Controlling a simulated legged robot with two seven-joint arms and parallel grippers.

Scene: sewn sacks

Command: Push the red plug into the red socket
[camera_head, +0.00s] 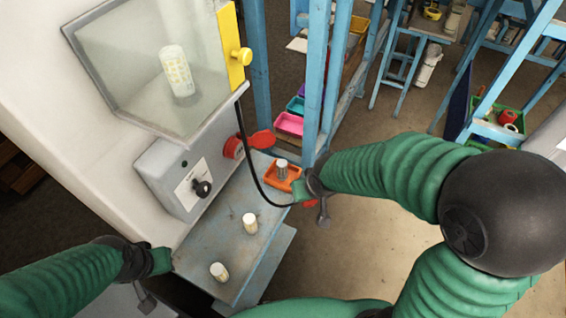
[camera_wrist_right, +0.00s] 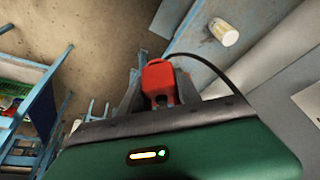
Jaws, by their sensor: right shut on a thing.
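The red plug (camera_wrist_right: 158,78) is held between the dark fingers of my right gripper (camera_wrist_right: 158,92) in the right wrist view, with a black cable beside it. In the head view only a bit of the plug (camera_head: 310,203) shows by my right gripper (camera_head: 303,192), to the right of the bench. The red socket (camera_head: 234,148) is on the grey machine's side, up and left of that gripper and apart from it. A red flap (camera_head: 261,140) stands out beside it. My left gripper (camera_head: 160,262) is at the lower left by the bench edge, its fingers unclear.
The narrow blue bench (camera_head: 225,235) bears two pale containers (camera_head: 250,222) and an orange tray (camera_head: 272,178) with a grey cylinder. The black cable (camera_head: 246,165) hangs from the machine past the socket. A blue post (camera_head: 316,80) stands behind my right gripper.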

